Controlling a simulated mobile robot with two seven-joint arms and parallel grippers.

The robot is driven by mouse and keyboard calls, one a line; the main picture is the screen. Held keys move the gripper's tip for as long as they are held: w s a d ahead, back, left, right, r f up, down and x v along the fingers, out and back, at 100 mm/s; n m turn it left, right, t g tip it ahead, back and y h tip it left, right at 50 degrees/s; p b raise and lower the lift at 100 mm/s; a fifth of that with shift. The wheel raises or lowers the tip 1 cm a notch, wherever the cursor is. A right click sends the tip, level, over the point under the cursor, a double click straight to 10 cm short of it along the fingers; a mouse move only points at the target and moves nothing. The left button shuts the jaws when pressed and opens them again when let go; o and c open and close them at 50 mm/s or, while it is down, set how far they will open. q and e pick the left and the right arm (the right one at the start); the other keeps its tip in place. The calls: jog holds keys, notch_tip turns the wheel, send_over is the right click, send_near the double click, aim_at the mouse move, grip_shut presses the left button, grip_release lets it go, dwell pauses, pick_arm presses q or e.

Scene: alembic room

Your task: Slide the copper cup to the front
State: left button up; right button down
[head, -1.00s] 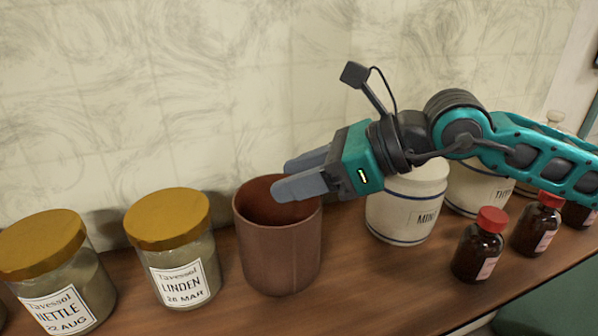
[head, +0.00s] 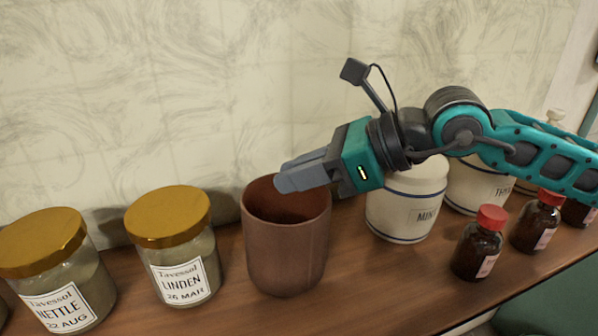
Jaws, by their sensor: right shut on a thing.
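The copper cup (head: 286,250) is a reddish-brown, open-topped vessel standing upright on the wooden shelf in the middle of the head view. My right gripper (head: 284,180) reaches in from the right at the height of the cup's rim. Its grey fingers are shut on the cup at the back of the rim and cover part of the opening. The exact contact is partly hidden by the near finger. My left gripper is not in view.
Gold-lidded jars labelled Linden (head: 184,270) and Nettle (head: 62,285) stand left of the cup. A white Mint jar (head: 405,215) stands to the right, with red-capped brown bottles (head: 478,250) beyond. The shelf (head: 350,290) is bare in front and to the right of the cup.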

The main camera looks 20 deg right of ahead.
aim_at(319, 214)
jog(key=shift+s+f, duration=0.1)
jog(key=shift+f, duration=0.1)
jog(key=shift+s+a+f+b, duration=0.1)
jog(key=shift+s+b, duration=0.6)
jog(key=shift+s, duration=0.6)
jog(key=shift+s+f+b, duration=0.1)
jog(key=shift+s+b, duration=0.6)
jog(key=shift+s, duration=0.6)
jog(key=shift+s+b, duration=1.15)
jog(key=shift+s, duration=0.15)
jog(key=shift+a, duration=0.1)
jog(key=c, duration=1.3)
grip_release()
jog(key=shift+r, duration=0.1)
jog(key=shift+o, duration=1.4)
jog(key=shift+r, duration=0.2)
